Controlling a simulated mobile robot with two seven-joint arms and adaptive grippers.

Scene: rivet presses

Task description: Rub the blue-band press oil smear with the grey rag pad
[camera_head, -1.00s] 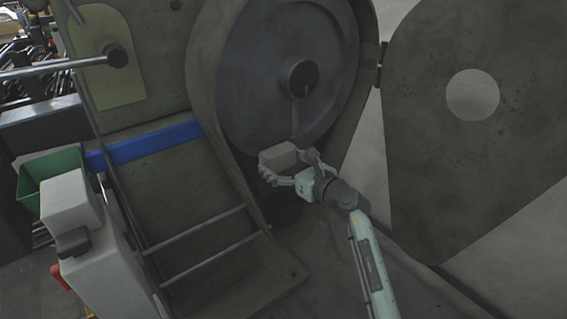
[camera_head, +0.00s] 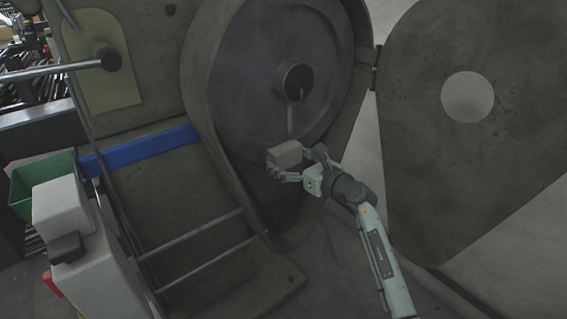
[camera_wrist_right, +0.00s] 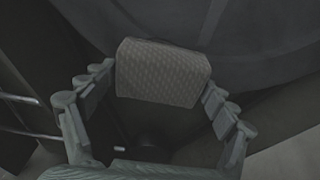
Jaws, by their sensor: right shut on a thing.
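The grey rag pad (camera_head: 286,154) is a small block held in my right gripper (camera_head: 291,165). In the right wrist view the pad (camera_wrist_right: 163,72) shows its textured face between the two fingers of the gripper (camera_wrist_right: 158,88). The pad is in front of the lower rim of the press's round flywheel (camera_head: 270,75); I cannot tell whether it touches it. The blue band (camera_head: 150,146) crosses the press body on the left. I cannot make out an oil smear in either view; it may be hidden behind the pad. My left gripper is not in view.
A green bin (camera_head: 42,180) and a pale box (camera_head: 62,207) are at the left. Metal rails (camera_head: 190,240) cross the lower press front. A hub (camera_head: 294,80) protrudes from the flywheel.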

